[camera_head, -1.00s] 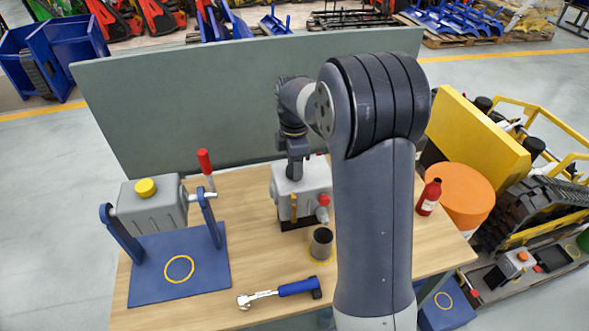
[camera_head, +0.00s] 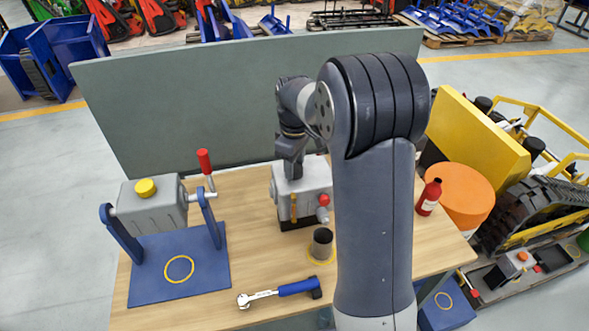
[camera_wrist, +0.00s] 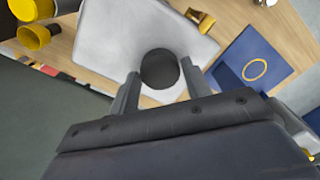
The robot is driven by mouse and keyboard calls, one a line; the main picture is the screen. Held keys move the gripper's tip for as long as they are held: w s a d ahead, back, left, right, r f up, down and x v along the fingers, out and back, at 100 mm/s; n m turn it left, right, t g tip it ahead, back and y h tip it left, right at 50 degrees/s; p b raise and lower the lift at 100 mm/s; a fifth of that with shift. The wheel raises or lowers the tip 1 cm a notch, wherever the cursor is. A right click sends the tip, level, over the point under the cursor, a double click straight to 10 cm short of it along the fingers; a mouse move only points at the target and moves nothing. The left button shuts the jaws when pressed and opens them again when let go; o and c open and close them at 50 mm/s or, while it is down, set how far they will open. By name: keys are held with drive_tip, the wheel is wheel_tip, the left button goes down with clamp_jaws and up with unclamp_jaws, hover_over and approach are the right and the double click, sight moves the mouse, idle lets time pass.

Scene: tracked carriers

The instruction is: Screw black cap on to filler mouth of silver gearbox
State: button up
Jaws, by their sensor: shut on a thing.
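The silver gearbox (camera_head: 313,182) stands on the table near the back panel, with a yellow strip and a red-tipped fitting on its front. Its grey top also shows in the wrist view (camera_wrist: 195,45). My gripper (camera_head: 292,174) points down over the gearbox top. In the wrist view the round black cap (camera_wrist: 159,66) sits between my two fingers, which are shut on it against the gearbox top. The filler mouth is hidden under the cap. I cannot tell how far the cap sits on it.
A grey housing (camera_head: 150,210) with a yellow cap and red-handled crank hangs in a blue stand on the left. A dark cup (camera_head: 322,242), a blue-handled tool (camera_head: 285,289) and a red bottle (camera_head: 428,197) stand or lie on the table. A green-grey panel (camera_head: 200,105) rises behind.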

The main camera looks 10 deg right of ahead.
drive_tip(key=shift+m, duration=0.7)
drive_tip(key=m, duration=0.3)
drive_tip(key=shift+m, duration=0.3)
drive_tip(key=m, duration=0.5)
drive_tip(key=o, duration=1)
drive_tip(key=shift+c, duration=0.2)
drive_tip(key=shift+r, duration=0.1)
wheel_tip(320, 180, up, 11)
drive_tip(key=b, duration=0.1)
drive_tip(key=shift+b, duration=0.4)
